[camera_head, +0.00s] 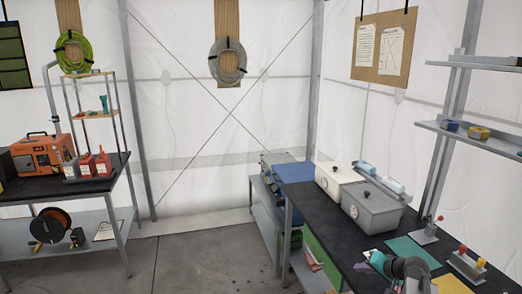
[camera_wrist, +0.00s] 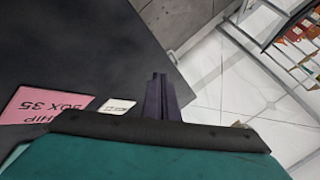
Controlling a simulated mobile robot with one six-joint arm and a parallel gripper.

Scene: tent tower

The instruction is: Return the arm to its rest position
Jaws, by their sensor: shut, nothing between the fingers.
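My gripper (camera_wrist: 160,92) shows in the wrist view as two dark narrow fingers standing side by side, shut with nothing between them. Its teal housing fills the bottom of that view. The fingers point out past the edge of a dark tabletop (camera_wrist: 75,45), with pale floor beyond. In the head view, part of my arm with a grey joint and teal end shows at the bottom right, over the dark bench top (camera_head: 341,232).
A grey lidded box (camera_head: 372,212) and a white lidded box (camera_head: 338,181) stand on the right bench. A teal sheet (camera_head: 408,250) lies near my arm. A pink label (camera_wrist: 48,106) lies on the tabletop. Shelves (camera_head: 470,129) hang at right. Open floor (camera_head: 200,260) lies between the benches.

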